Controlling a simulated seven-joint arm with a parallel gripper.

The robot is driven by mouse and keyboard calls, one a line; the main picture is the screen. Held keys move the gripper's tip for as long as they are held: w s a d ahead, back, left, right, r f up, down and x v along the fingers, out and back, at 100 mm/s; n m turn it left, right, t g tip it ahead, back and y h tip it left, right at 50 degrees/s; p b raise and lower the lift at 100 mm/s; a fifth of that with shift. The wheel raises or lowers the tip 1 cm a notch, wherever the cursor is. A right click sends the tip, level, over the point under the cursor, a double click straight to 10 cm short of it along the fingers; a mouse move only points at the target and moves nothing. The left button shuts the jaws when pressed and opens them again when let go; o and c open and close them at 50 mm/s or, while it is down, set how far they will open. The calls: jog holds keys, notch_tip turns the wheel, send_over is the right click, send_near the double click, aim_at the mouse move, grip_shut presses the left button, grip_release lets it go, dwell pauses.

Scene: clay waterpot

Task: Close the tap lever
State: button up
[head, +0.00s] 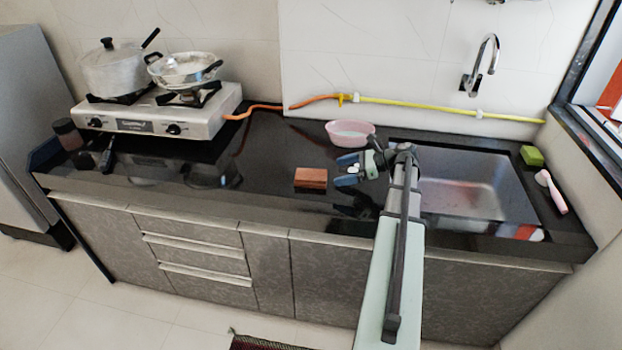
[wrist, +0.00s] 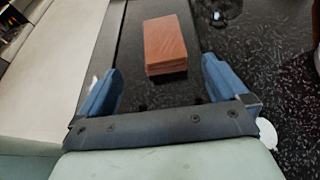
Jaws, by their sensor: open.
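The tap (head: 481,66) is a silver gooseneck on the back wall above the sink, at the upper right of the head view. Its lever is too small to make out clearly. My gripper (head: 346,171) is over the black counter left of the sink, well apart from the tap and lower than it. Its blue fingers are open and empty. In the wrist view my gripper (wrist: 160,85) faces a reddish-brown block (wrist: 166,44), which lies on the counter beyond the fingertips. The tap is not in the wrist view.
The sink (head: 470,190) is right of my gripper. A pink bowl (head: 350,134) stands behind it. A green sponge (head: 532,155) and a pink brush (head: 552,191) lie right of the sink. A stove (head: 160,120) with two pots is at the left. A yellow-orange hose (head: 420,104) runs along the wall.

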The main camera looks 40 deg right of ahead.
aim_at(312, 174)
jog(key=x, duration=0.6)
jog(key=shift+w, duration=0.15)
jog(key=shift+r+x, duration=0.1)
jog(key=shift+x, duration=1.25)
jog(key=shift+r+x, duration=0.15)
jog(key=shift+x, duration=1.2)
jog(key=shift+w, duration=0.15)
jog(key=shift+c, duration=0.2)
jog(key=c, duration=1.1)
